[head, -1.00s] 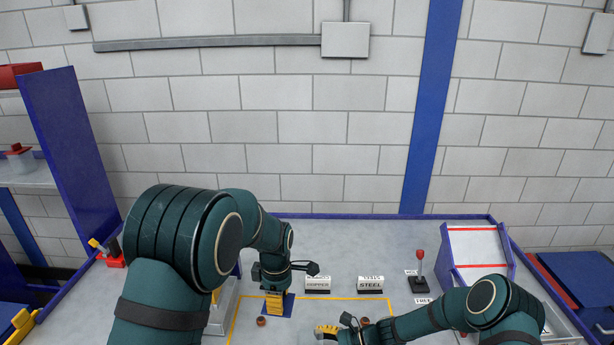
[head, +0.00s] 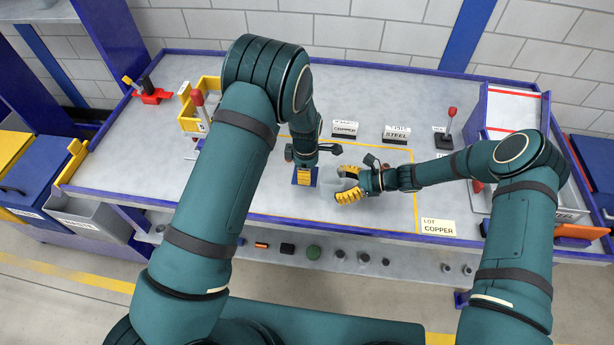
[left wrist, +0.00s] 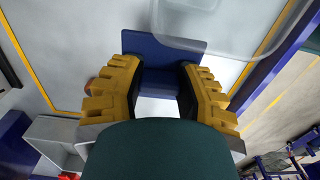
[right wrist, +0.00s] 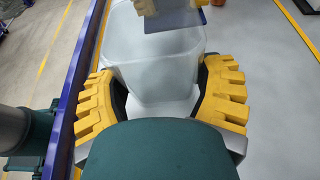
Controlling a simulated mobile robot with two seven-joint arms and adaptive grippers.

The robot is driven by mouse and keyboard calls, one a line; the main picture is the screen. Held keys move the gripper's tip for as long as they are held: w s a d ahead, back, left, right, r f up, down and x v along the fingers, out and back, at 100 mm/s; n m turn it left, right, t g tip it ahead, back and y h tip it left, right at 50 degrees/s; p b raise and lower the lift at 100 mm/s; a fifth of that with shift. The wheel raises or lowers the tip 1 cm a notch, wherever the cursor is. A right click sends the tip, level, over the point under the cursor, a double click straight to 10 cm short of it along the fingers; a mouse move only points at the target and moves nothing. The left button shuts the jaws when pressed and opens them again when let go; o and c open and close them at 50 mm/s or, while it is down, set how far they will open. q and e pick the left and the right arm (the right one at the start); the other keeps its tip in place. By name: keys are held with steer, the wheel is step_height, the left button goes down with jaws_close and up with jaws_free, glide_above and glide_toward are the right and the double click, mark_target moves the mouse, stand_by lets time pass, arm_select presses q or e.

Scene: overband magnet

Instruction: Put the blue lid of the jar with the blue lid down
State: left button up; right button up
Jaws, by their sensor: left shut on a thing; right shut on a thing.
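My left gripper (head: 304,172) is shut on the blue lid (head: 314,181), a flat square plate; in the left wrist view the lid (left wrist: 165,48) reaches out beyond the fingers. My right gripper (head: 345,184) is shut on a clear, see-through jar, which is hard to see in the head view. In the right wrist view the jar (right wrist: 150,72) stands between the yellow fingers, its mouth uncovered. The lid (right wrist: 176,19) shows beyond the jar there. In the left wrist view the jar (left wrist: 215,28) overlaps the lid's edge; the gap between them cannot be told.
The grey table (head: 240,160) has a yellow outlined area. Signs for copper (head: 345,129) and steel (head: 396,134) stand behind, with small brown pieces near the left gripper. A red-knobbed lever (head: 449,128) stands right.

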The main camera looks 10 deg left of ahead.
arm_select(q)
steer(key=shift+o, duration=0.3)
steer(key=shift+f, duration=1.5)
steer(key=shift+f, duration=0.15)
steer(key=o, duration=0.8)
